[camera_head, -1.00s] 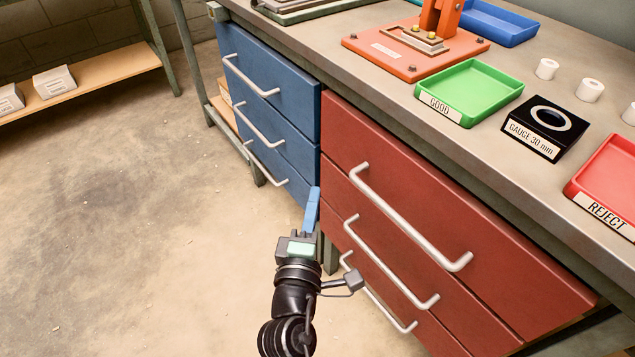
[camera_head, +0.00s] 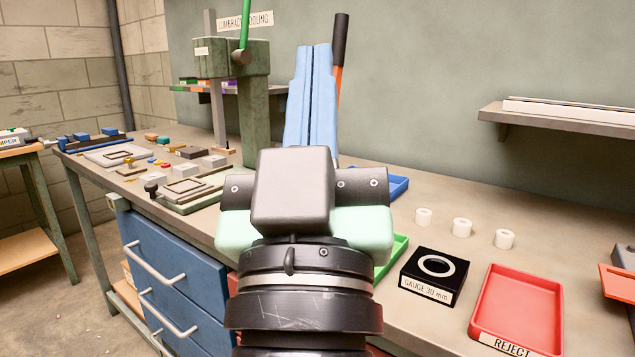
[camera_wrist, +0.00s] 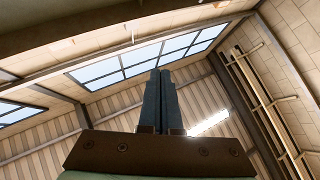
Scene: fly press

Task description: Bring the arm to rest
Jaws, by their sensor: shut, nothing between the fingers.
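My gripper (camera_head: 312,95) stands upright in the middle of the head view, its light blue fingers together and pointing up. It is raised in front of the bench and hides part of what lies behind it. In the wrist view my gripper (camera_wrist: 160,85) shows dark fingers closed side by side, with nothing between them. Behind them the wrist view shows the roof, a row of windows (camera_wrist: 150,52) and a wall. My fingers appear clear of the bench and its objects.
The bench (camera_head: 425,335) holds a black gauge block (camera_head: 420,289), a red reject tray (camera_head: 520,305), white rings (camera_head: 462,228) and a green press (camera_head: 255,110). Blue drawers (camera_head: 165,270) are at the front left. A wall shelf (camera_head: 560,117) is at the right.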

